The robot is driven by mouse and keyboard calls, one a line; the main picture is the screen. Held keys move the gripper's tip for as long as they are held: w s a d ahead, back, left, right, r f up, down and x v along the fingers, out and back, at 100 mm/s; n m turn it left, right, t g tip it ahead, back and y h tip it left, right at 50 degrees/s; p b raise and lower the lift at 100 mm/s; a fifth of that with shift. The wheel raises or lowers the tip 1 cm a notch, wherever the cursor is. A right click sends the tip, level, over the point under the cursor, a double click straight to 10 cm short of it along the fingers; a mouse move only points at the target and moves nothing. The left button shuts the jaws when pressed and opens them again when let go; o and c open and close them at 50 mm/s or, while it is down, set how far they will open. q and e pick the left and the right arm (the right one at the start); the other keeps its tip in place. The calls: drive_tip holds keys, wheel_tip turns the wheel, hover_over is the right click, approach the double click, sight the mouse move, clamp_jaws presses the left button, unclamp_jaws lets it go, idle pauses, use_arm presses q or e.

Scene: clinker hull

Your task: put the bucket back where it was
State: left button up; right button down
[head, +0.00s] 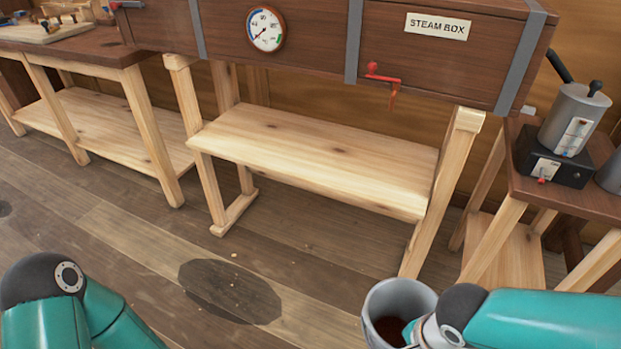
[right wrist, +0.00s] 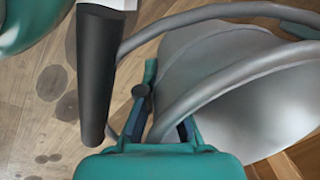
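The grey bucket (head: 374,303) is at the bottom of the head view, right of centre. Its mouth faces up and its inside looks dark reddish-brown. My right arm reaches it from the right and covers part of it. In the right wrist view the bucket's pale grey body (right wrist: 250,90) fills the right side, with curved grey rods running across it. My right gripper (right wrist: 165,125) has its fingers around one rod, apparently the handle, and looks shut on it. The head view shows only part of my left arm at bottom left; its gripper is out of frame.
A dark round patch (head: 230,291) marks the open floor left of the bucket. Behind is the steam box (head: 300,35) on a trestle with a low wooden shelf (head: 310,155). A bench (head: 75,55) stands left. A side table (head: 560,190) with a grey pot (head: 573,118) stands right.

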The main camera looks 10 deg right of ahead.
sight(389, 326)
drive_tip(key=w+f, duration=0.1)
drive_tip(key=w, duration=0.4)
drive_tip(key=w+f, duration=0.1)
drive_tip(key=w, duration=0.2)
drive_tip(key=shift+a+f, duration=0.25)
drive_tip(key=shift+f, duration=0.1)
drive_tip(key=w+f+n+g+y, duration=0.1)
drive_tip(key=w+f+n, duration=0.2)
drive_tip(key=w+n, duration=1.25)
wheel_tip(389, 326, up, 25)
drive_tip(key=p, duration=2.3)
drive_tip(key=s+f, duration=0.1)
drive_tip(key=f, duration=0.1)
drive_tip(key=s+f, duration=0.2)
drive_tip(key=shift+s+f, duration=0.15)
drive_tip(key=shift+f, duration=0.15)
